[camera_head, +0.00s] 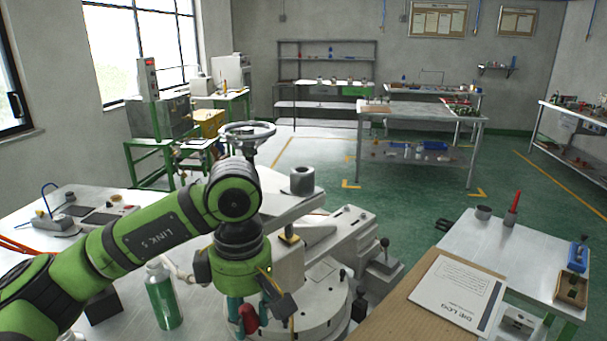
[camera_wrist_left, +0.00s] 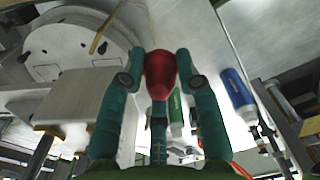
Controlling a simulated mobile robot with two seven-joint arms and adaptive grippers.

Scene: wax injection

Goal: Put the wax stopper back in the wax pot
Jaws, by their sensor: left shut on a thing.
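My left gripper (camera_head: 248,318) is low in the middle of the head view, over the front of the injection machine. Its teal fingers are shut on a red, rounded thing, which looks like the wax stopper (camera_head: 249,321). In the left wrist view the stopper (camera_wrist_left: 160,74) sits between the two fingertips (camera_wrist_left: 161,66). A grey cylinder with a dark top opening, which looks like the wax pot (camera_head: 302,181), stands on the machine's upper block, behind and right of the gripper. The stopper is apart from it. My right gripper is out of view.
A green bottle (camera_head: 163,298) stands left of the gripper. The machine's round plate (camera_head: 318,305) is close below right. A handwheel (camera_head: 247,133) rises behind my arm. A side table (camera_head: 470,245) at right holds a red-topped tool (camera_head: 513,208) and a small cup (camera_head: 483,212).

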